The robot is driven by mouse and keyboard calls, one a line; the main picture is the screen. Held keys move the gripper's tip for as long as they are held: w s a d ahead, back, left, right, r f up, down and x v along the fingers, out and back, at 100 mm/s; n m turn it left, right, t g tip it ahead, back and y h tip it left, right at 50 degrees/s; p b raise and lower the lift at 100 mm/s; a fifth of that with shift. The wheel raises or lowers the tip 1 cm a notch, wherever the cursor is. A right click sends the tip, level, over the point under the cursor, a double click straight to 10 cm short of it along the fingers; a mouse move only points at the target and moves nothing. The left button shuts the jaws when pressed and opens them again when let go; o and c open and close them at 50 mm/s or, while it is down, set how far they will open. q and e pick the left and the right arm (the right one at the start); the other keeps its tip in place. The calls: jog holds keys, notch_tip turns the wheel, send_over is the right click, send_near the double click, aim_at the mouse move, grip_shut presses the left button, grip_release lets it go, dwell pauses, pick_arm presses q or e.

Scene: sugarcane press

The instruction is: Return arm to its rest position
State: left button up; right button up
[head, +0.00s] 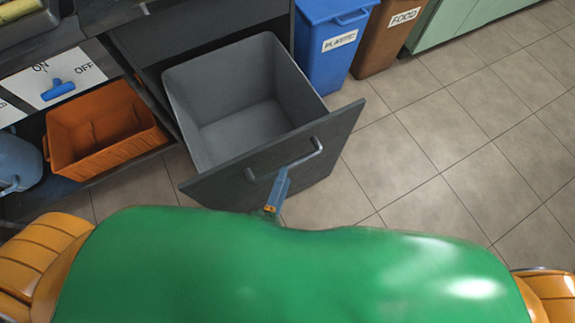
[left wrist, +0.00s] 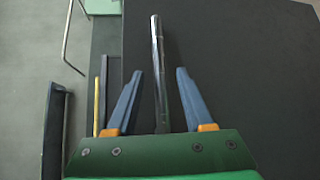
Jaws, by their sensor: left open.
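My left gripper (head: 279,184) is at the front of a pulled-out dark drawer (head: 334,140), next to its metal bar handle (head: 300,159). In the left wrist view my left gripper (left wrist: 160,71) is open, with one blue finger on each side of the handle bar (left wrist: 158,55). Gaps show between the bar and both fingers. The drawer holds a grey open bin (head: 235,137) that looks empty. My right gripper is not in view.
An orange crate (head: 101,143) sits on a low shelf at left, under a blue ON/OFF lever (head: 58,90). A blue plastic-waste bin (head: 325,55) and a brown food bin (head: 385,45) stand behind the drawer. Tiled floor (head: 470,135) at right is clear.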

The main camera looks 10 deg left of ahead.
pick_arm(q)
jog(key=v, duration=0.2)
jog(key=shift+s+a, duration=0.1)
jog(key=shift+s, duration=0.25)
